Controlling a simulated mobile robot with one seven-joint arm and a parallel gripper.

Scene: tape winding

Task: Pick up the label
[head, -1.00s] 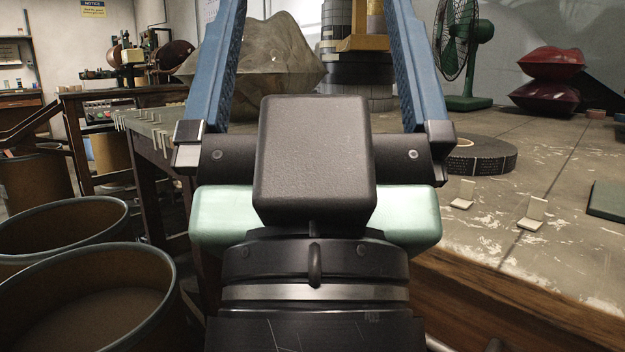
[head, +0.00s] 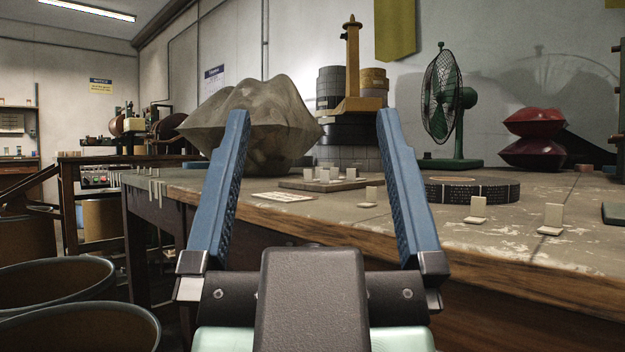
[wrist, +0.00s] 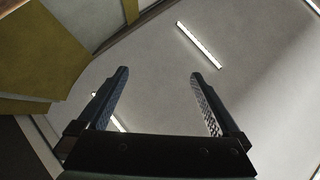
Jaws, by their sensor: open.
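My gripper (head: 313,112) is open and empty in the head view, its two blue fingers pointing up in front of the workbench. The wrist view also shows my gripper (wrist: 158,73) with nothing between the fingers. A flat, pale card with small print (head: 283,197) lies on the bench, between the fingers in the picture but beyond them. Small cream L-shaped tabs stand on the bench, one by the right finger (head: 371,196) and two farther right (head: 478,209) (head: 552,218). I cannot tell which of these is the label.
A flat board (head: 325,184) with several small cream blocks lies behind the card. A lumpy grey-brown sack (head: 250,125), a black tape roll (head: 472,190), a green fan (head: 450,108) and red cushions (head: 533,139) stand on the bench. Open drums (head: 75,328) are at lower left.

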